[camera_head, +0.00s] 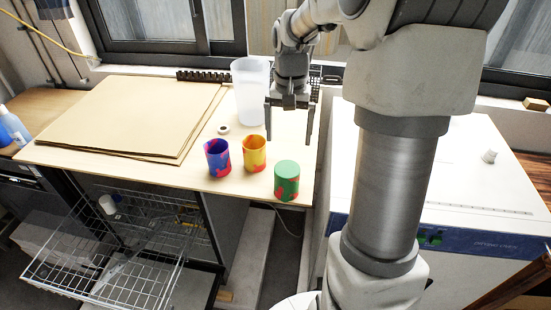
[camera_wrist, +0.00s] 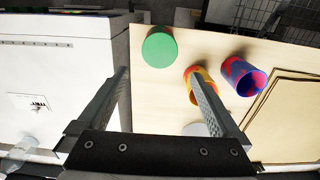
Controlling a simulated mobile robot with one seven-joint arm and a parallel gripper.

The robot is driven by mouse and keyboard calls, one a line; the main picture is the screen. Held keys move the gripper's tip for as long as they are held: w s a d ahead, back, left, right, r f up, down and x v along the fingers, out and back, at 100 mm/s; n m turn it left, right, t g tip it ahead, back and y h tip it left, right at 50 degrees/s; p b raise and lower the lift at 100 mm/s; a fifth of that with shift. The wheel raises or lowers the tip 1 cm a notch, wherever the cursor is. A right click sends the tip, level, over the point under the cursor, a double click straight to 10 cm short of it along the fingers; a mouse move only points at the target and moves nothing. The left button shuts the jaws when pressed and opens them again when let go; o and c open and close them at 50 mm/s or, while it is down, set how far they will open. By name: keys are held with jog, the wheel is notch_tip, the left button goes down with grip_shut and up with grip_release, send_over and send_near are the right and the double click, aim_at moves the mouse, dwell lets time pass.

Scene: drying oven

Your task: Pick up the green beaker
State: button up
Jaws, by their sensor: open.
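The green beaker (camera_head: 287,180), green with red patches, stands upright at the front right corner of the wooden table. In the wrist view its flat green top (camera_wrist: 159,48) lies beyond my fingertips, between their lines. My gripper (camera_head: 288,138) is open and empty, above the table and behind the beaker in the head view; its two fingers also show in the wrist view (camera_wrist: 160,75). The gripper is apart from the beaker.
A yellow-orange beaker (camera_head: 254,153) and a blue-red beaker (camera_head: 217,158) stand left of the green one. A tall translucent container (camera_head: 250,90) stands behind. Cardboard sheets (camera_head: 130,110) cover the left table. A white oven (camera_head: 470,190) stands right; a wire rack (camera_head: 110,260) juts out below.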

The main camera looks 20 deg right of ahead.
aim_at(287, 181)
jog(key=f, duration=1.7)
jog(key=shift+s, duration=0.2)
jog(key=shift+c, duration=0.2)
jog(key=c, duration=1.2)
jog(key=shift+r, duration=0.15)
